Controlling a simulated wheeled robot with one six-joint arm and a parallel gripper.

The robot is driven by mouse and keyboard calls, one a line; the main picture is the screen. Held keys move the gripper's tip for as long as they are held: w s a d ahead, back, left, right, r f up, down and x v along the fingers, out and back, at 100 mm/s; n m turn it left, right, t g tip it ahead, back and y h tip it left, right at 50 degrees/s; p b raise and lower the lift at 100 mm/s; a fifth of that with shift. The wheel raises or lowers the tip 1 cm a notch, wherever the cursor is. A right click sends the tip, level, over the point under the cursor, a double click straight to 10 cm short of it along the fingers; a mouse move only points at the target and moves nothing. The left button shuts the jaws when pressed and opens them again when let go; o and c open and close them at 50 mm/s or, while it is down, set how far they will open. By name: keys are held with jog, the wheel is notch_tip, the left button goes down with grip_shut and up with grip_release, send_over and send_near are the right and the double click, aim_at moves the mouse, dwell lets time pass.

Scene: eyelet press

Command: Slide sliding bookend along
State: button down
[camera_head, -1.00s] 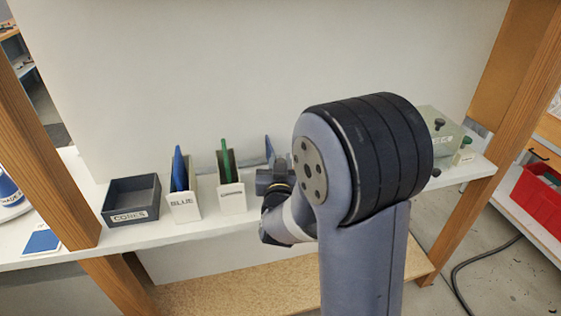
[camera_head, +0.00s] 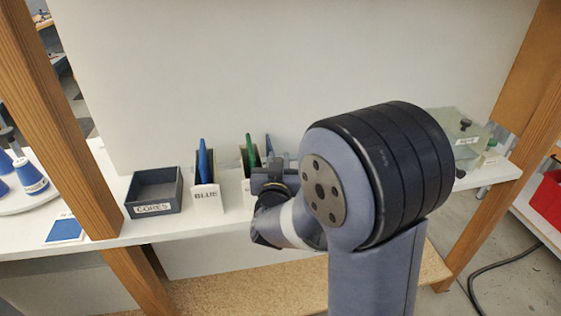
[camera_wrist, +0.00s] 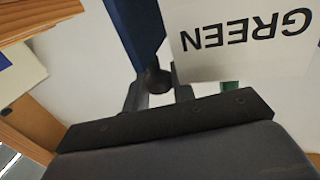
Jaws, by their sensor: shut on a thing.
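The sliding bookend, an upright blue plate (camera_wrist: 138,25), shows at the top of the wrist view with a dark round knob (camera_wrist: 157,80) at its lower edge. My gripper (camera_wrist: 158,92) is shut on this knob. In the head view my gripper (camera_head: 270,178) is at the shelf front, with only the top of the bookend (camera_head: 268,144) showing behind it. The GREEN holder (camera_wrist: 240,40) is close beside the bookend; its white label face appears upside down in the wrist view. My gripper partly hides this holder in the head view.
The white shelf (camera_head: 150,233) also carries the BLUE holder (camera_head: 206,198), the grey CORES bin (camera_head: 152,206), and a blue card (camera_head: 66,230). A pale green box (camera_head: 455,125) stands right of my arm. Wooden posts (camera_head: 65,130) frame the shelf.

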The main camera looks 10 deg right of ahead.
jog(key=c, duration=1.2)
grip_release()
jog(key=v, duration=1)
jog(key=shift+s, duration=0.4)
jog(key=shift+c, duration=0.5)
